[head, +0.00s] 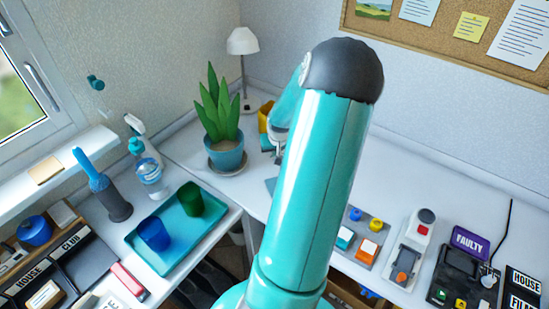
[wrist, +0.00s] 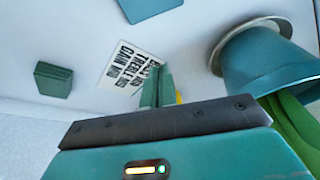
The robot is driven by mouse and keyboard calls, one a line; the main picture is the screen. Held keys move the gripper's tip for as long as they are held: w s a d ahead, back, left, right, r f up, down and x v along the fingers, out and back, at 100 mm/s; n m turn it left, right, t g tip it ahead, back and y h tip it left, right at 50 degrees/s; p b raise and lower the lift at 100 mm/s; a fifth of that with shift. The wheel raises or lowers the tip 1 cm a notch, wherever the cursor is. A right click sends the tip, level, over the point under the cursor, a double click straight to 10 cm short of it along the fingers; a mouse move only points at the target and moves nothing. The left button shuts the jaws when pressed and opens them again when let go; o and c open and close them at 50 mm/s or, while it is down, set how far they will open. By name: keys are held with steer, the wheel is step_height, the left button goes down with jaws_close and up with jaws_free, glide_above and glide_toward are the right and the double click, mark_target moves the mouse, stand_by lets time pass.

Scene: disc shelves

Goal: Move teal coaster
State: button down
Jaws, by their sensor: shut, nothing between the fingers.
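My gripper (wrist: 156,88) shows in the wrist view with its green fingers together, shut and empty above the white desktop. A flat teal square (wrist: 150,8), perhaps the teal coaster, is cut off by the top edge of the wrist view, apart from the fingers. A flat teal piece (head: 270,184), which looks like the same thing, shows in the head view on the desk, partly hidden behind my arm. A darker teal block-like square (wrist: 54,80) lies at the left of the wrist view. I cannot tell for certain which is the coaster.
A plant in a teal pot (head: 226,155) stands close to the gripper; the pot also shows in the wrist view (wrist: 262,70). A printed paper (wrist: 125,70) lies beside the fingers. A white lamp (head: 243,42) stands behind. A teal tray (head: 165,240) holds two cups.

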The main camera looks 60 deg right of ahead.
mark_target(276, 174)
steer(key=x, duration=0.9)
steer(key=s+a, duration=0.2)
steer(key=shift+a+r, duration=0.2)
steer(key=shift+a, duration=0.1)
steer(key=shift+s+a, duration=0.2)
steer(key=shift+a, duration=0.05)
steer(key=shift+s+a, duration=0.1)
steer(key=shift+a, duration=0.05)
steer(key=shift+s+a, duration=0.95)
steer(key=shift+a, duration=0.25)
steer(key=shift+w+d, duration=0.1)
steer(key=shift+w, duration=0.05)
